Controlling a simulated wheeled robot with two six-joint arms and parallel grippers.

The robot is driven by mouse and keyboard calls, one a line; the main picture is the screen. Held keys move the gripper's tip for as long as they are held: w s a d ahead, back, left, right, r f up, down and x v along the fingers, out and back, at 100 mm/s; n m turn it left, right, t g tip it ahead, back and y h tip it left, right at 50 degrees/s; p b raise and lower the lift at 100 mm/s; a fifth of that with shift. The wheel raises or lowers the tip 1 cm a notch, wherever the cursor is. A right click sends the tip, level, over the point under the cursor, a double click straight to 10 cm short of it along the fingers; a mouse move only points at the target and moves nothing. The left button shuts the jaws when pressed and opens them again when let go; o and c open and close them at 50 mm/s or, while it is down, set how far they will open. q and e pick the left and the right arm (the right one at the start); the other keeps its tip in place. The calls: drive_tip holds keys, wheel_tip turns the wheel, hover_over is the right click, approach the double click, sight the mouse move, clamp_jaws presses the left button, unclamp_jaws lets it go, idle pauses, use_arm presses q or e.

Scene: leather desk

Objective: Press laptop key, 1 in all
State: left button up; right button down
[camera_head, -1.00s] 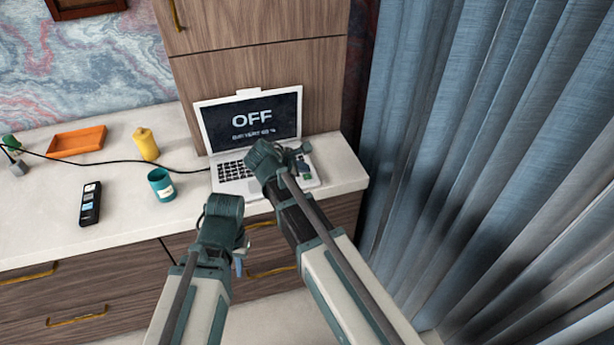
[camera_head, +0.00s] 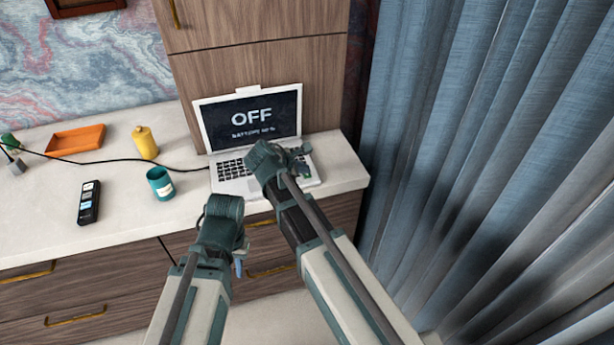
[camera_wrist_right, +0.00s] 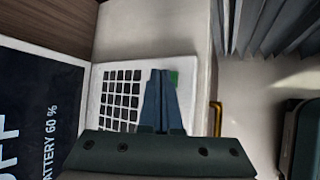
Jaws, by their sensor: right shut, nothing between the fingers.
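The open white laptop (camera_head: 235,187) stands on the desk with its screen (camera_head: 251,119) reading "OFF" and a battery line. In the right wrist view the screen (camera_wrist_right: 38,110) reads "BATTERY 60 %", and the black keys (camera_wrist_right: 121,95) show beside a green key (camera_wrist_right: 174,78). My right gripper (camera_wrist_right: 163,75) is shut and empty, its fingertips over the laptop at the edge of the green key, which they partly hide. I cannot tell whether they touch it. In the head view my right gripper (camera_head: 303,165) is over the laptop's right side. My left gripper (camera_head: 239,265) hangs in front of the desk edge, its fingers mostly hidden.
On the desk (camera_head: 125,220) left of the laptop are a teal cup (camera_head: 160,185), a yellow bottle (camera_head: 145,143), a black remote-like device (camera_head: 89,203) and an orange tray (camera_head: 76,140). A black cable (camera_head: 120,161) runs to the laptop. Blue curtains (camera_head: 480,150) hang at the right.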

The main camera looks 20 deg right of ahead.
sight(304, 176)
drive_tip(key=shift+f+b, duration=0.35)
idle(0.7)
drive_tip(key=shift+r, duration=0.1)
drive_tip(key=shift+r+p, duration=0.7)
drive_tip(key=shift+p, duration=0.15)
wheel_tip(304, 176, up, 5)
drive_tip(key=p, duration=0.5)
drive_tip(key=shift+r, duration=0.1)
idle(0.7)
